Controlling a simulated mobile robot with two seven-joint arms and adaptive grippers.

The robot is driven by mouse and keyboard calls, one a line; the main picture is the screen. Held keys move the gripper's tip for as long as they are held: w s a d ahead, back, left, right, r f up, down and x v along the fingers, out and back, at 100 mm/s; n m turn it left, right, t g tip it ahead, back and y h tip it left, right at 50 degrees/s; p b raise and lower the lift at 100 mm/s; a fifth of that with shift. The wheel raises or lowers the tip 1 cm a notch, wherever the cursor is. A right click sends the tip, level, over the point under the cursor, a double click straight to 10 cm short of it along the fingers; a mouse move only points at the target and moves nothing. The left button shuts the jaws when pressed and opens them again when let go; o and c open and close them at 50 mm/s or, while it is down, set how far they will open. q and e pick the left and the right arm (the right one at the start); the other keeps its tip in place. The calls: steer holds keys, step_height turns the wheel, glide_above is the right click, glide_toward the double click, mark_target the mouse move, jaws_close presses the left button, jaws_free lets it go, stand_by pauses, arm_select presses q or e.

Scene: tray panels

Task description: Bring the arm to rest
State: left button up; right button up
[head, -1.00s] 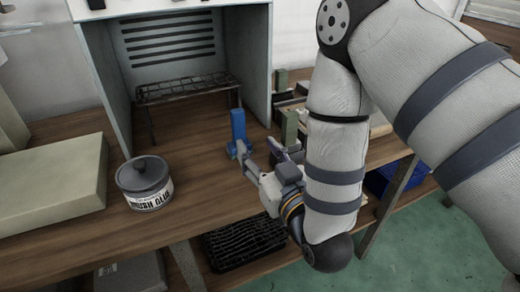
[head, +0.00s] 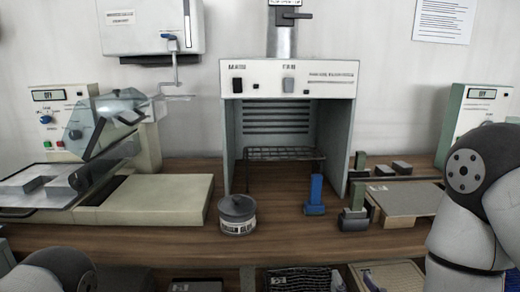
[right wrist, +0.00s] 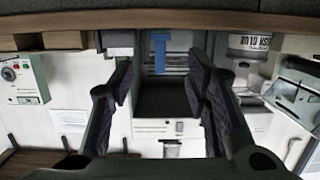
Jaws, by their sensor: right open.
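My right arm (head: 470,200) is folded at the right edge of the head view, and its gripper does not show there. In the right wrist view my right gripper (right wrist: 160,72) has its two dark fingers wide apart with nothing between them. That view looks upside down, with the bench edge across the top. A blue upright-handled tool (head: 315,193) stands on the bench before the hood, clear of the fingers; it also shows beyond them in the wrist view (right wrist: 160,48). A dark part of my left arm (head: 55,270) shows at the lower left; its gripper is out of view.
A grey lidded pot (head: 237,215) stands on the wooden bench (head: 275,235). The open-fronted hood (head: 290,78) holds a wire rack (head: 285,154). A green-handled tool (head: 356,205) stands beside a flat board (head: 408,201). A machine (head: 105,140) fills the left.

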steer(key=s+d+f+g, duration=0.2)
steer(key=s+f+g, duration=0.7)
steer(key=f, duration=0.6)
arm_select(q)
steer(key=shift+t, duration=0.4)
steer(key=w, duration=0.1)
steer(key=w+r+p, duration=0.1)
steer(key=w+r, duration=0.1)
steer(key=w, duration=0.1)
steer(key=shift+p, duration=0.3)
arm_select(e)
steer(key=s+f+g, duration=0.2)
steer(key=s+g, duration=0.1)
steer(key=s, duration=0.6)
steer(key=s+d+f+g, duration=0.1)
steer(key=s+g, duration=0.2)
steer(key=s, duration=0.6)
steer(key=s+d+f+g, duration=0.1)
steer(key=s+f+g, duration=0.1)
steer(key=s, duration=0.7)
steer(key=shift+s+d+f+m+g+h, duration=0.3)
steer(key=shift+s+f+m+g, duration=0.1)
steer(key=shift+g, duration=0.3)
arm_select(q)
steer(key=shift+s, duration=0.1)
arm_select(e)
steer(key=shift+a, duration=0.1)
